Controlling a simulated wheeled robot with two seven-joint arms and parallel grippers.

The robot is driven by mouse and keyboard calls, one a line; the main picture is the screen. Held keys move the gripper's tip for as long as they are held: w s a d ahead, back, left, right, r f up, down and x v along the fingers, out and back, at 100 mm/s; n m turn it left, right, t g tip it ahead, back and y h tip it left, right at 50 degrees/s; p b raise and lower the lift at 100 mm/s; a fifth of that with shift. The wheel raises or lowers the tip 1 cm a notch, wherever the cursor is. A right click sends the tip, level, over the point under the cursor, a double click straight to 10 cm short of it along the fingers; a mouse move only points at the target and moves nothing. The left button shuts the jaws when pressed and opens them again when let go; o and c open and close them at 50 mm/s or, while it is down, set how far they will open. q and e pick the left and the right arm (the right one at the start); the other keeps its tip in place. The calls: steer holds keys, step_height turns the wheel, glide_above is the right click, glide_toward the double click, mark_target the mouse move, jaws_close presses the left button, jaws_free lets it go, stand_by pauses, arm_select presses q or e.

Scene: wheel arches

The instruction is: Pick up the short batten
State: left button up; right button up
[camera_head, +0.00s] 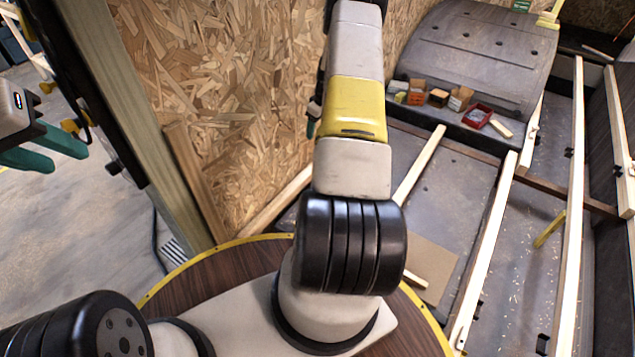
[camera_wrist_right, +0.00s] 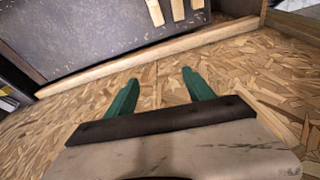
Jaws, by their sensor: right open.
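Several pale wood pieces could be the short batten, and I cannot tell which it is. In the head view, a small piece (camera_head: 501,129) lies by the red tray, a longer one (camera_head: 420,163) lies on the grey floor, and a stub (camera_head: 416,279) shows beside my right arm. In the right wrist view, short pieces (camera_wrist_right: 177,10) lie on a dark surface at the top edge. My right gripper (camera_wrist_right: 156,80) is open and empty, in front of chipboard, apart from these pieces. The arm hides most of it in the head view. My left gripper (camera_head: 68,158) is open and empty at the left.
A chipboard wall (camera_head: 220,100) stands close to my right arm. A wheel arch (camera_head: 470,50) is at the back, with small boxes (camera_head: 438,97) and a red tray (camera_head: 477,116) before it. Long battens (camera_head: 572,200) run along the floor at right.

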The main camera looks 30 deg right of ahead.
steer(key=shift+n+g, duration=0.6)
steer(key=shift+n, duration=0.1)
steer(key=s+d+f, duration=0.2)
steer(key=s+f, duration=0.1)
steer(key=f, duration=0.7)
steer(key=s+d+f, duration=0.1)
steer(key=s+f, duration=0.3)
steer(key=f, duration=0.6)
steer(key=s+d+f, duration=0.2)
steer(key=s+f, duration=0.1)
steer(key=f, duration=0.8)
steer(key=shift+s+d, duration=0.15)
steer(key=shift+d, duration=0.15)
steer(key=shift+w+a+f, duration=0.15)
steer(key=shift+w+f, duration=0.05)
steer(key=shift+f, duration=1.3)
steer(key=shift+w+a+f, duration=0.1)
steer(key=shift+w+f, duration=0.05)
steer(key=shift+f, duration=1.35)
jaws_close()
